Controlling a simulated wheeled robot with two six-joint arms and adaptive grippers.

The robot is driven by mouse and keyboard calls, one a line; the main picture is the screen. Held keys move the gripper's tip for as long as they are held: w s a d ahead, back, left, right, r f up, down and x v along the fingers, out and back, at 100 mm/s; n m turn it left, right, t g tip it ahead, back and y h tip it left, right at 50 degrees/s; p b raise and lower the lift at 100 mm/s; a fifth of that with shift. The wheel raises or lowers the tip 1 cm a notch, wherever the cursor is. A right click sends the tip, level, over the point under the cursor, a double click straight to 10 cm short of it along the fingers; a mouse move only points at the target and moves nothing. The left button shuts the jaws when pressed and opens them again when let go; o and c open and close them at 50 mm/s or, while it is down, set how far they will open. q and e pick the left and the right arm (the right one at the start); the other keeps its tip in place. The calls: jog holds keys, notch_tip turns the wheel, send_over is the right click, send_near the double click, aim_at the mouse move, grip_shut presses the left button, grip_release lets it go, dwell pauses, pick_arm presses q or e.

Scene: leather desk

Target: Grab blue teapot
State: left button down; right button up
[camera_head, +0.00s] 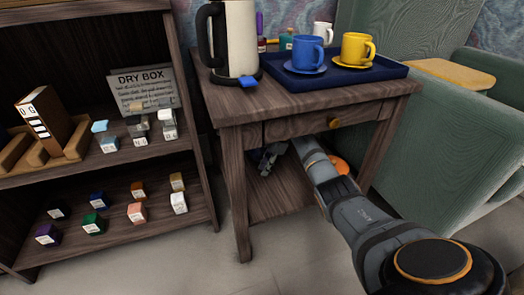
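I cannot make out a blue teapot in the head view. A blue cup (307,52) stands on a blue saucer in the dark blue tray on the side table. A cream and black kettle (236,40) with a blue tab at its base stands left of the tray. My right gripper (268,158) is under the tabletop, in the space above the table's lower shelf (275,200). It is small, dark and partly shaded, so its fingers and anything between them are unclear. My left gripper is not in view.
A yellow cup (356,48) also stands in the tray (330,80). The table's legs and drawer (320,122) surround my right arm. A dark shelf with small blocks is left; a green armchair (450,150) is right.

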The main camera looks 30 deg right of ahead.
grip_shut()
jog(key=shift+r, duration=0.1)
dwell(0.4)
